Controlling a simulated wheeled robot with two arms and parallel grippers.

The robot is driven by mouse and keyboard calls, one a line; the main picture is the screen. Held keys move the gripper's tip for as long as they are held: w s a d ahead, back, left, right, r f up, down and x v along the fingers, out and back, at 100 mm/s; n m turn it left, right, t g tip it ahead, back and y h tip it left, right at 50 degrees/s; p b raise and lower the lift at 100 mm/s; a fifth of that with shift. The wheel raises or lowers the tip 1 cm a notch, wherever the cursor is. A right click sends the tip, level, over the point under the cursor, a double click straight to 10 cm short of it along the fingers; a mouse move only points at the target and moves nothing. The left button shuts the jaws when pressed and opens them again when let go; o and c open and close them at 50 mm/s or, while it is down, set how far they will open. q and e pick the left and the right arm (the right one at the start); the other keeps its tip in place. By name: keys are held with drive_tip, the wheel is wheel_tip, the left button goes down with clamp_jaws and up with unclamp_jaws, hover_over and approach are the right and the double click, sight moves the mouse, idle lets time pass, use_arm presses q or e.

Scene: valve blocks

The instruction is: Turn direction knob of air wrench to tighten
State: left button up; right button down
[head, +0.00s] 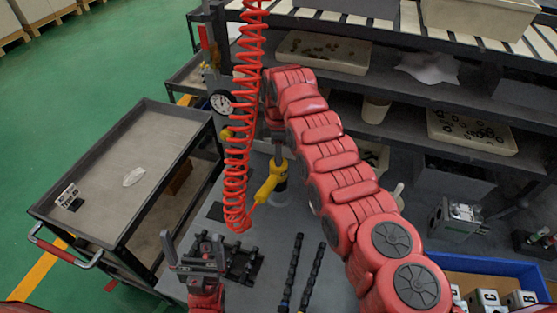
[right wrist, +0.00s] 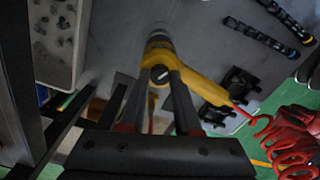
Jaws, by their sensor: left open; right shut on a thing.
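The yellow air wrench (head: 269,184) stands upright on the grey table in the head view, its handle slanting down and left to a red coiled hose. My right gripper (head: 279,149) comes down onto its top end. In the right wrist view, my right gripper's two fingers (right wrist: 160,80) close on the direction knob (right wrist: 158,73), a small dark round part with a pale mark on the yellow wrench body (right wrist: 160,55). The fingertips partly hide the knob. My left gripper (head: 194,248) is open and empty, low in the head view, left of the wrench.
The red coiled hose (head: 240,150) hangs left of my right arm. A black rack (head: 241,262) lies beside my left gripper, and two dark studded rods (head: 302,272) lie to its right. A blue bin of blocks (head: 480,270) stands at right. Shelves with trays (head: 325,50) are behind.

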drive_tip(key=shift+m+b, duration=1.3)
drive_tip(key=c, duration=0.6)
unclamp_jaws()
drive_tip(key=shift+r, duration=0.1)
drive_tip(key=shift+r, duration=0.3)
wheel_tip(320, 180, up, 5)
drive_tip(key=shift+a+f, duration=0.1)
drive_tip(key=shift+a, duration=0.05)
wheel_tip(320, 180, up, 12)
drive_tip(key=p, duration=1.2)
drive_tip(key=shift+f, duration=0.15)
